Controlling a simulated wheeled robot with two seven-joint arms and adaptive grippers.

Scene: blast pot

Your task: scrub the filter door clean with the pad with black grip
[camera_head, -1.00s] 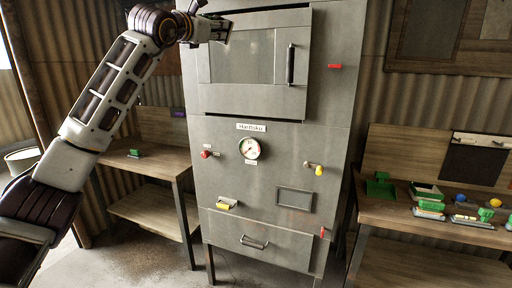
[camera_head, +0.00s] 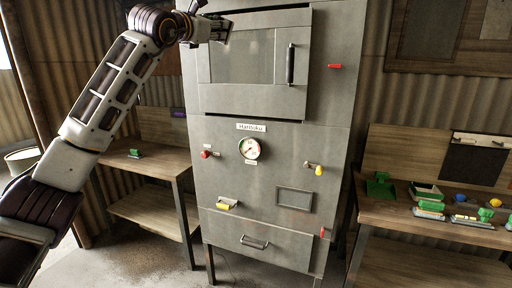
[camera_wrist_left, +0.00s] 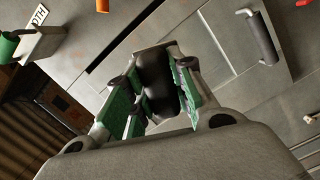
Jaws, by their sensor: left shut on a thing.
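The filter door, as I take it, is the grey upper door (camera_head: 262,98) of the tall metal cabinet, with a dark vertical handle (camera_head: 290,65) on its right. A duller rectangular patch covers much of its middle. In the wrist view the door (camera_wrist_left: 205,35) lies tilted beyond my fingers. My left gripper (camera_head: 222,30) is at the door's upper left. Its green-lined fingers are shut on the black grip (camera_wrist_left: 155,85) of the pad. The pad's scrubbing face is hidden, so I cannot tell whether it touches the door. My right gripper is not in view.
The cabinet front carries a gauge (camera_head: 249,148), red knob (camera_head: 206,154), yellow-tipped lever (camera_head: 318,170) and lower drawer (camera_head: 262,243). A wooden bench (camera_head: 150,163) stands left. The right bench (camera_head: 390,211) holds several green, white and blue items.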

